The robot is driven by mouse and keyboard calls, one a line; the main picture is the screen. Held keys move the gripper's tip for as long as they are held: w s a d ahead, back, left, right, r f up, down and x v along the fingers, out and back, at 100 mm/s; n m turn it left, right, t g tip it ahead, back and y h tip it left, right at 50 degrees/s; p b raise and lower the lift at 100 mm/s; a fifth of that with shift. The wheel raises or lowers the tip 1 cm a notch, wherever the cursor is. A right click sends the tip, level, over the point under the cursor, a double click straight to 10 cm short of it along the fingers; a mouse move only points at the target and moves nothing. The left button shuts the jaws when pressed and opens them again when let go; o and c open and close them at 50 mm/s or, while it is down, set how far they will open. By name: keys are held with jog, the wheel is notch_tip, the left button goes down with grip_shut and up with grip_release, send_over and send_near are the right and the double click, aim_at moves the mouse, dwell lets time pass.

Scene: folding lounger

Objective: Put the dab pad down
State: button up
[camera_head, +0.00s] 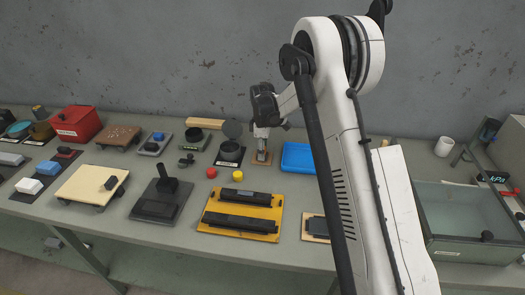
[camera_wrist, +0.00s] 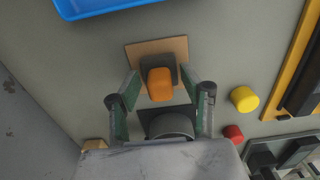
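What looks like the dab pad, an orange grip (camera_wrist: 159,86) on a dark block (camera_wrist: 158,62), sits on a tan square board (camera_wrist: 138,50) in the wrist view. My gripper (camera_wrist: 161,77) is open, with its two green-sided fingers on either side of the orange grip. A gap shows between each finger and the grip. In the head view my gripper (camera_head: 262,140) points down over the same tan board (camera_head: 262,158), and it mostly hides the pad there.
A blue tray (camera_head: 298,157) lies right of the board. A black round dish (camera_head: 231,152) stands close on the left. Yellow (camera_head: 238,175) and red (camera_head: 211,173) knobs and a yellow board (camera_head: 212,218) are nearer the front. A glass tank (camera_head: 465,215) stands far right.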

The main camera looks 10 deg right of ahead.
jog(key=shift+r, duration=0.1)
notch_tip(320, 180, up, 12)
jog(key=s+r+m+t, duration=0.2)
jog(key=s+r+m, duration=0.1)
jog(key=s+r, duration=0.7)
jog(key=s+r+m+t, duration=0.2)
jog(key=s+r+m, duration=0.3)
jog(key=s, duration=0.6)
jog(key=s+f+m+t, duration=0.2)
jog(key=s+m, duration=0.3)
jog(key=s, duration=1.5)
jog(key=shift+s+f+t, duration=0.15)
jog(key=shift+f+t, duration=0.1)
jog(key=shift+t, duration=0.35)
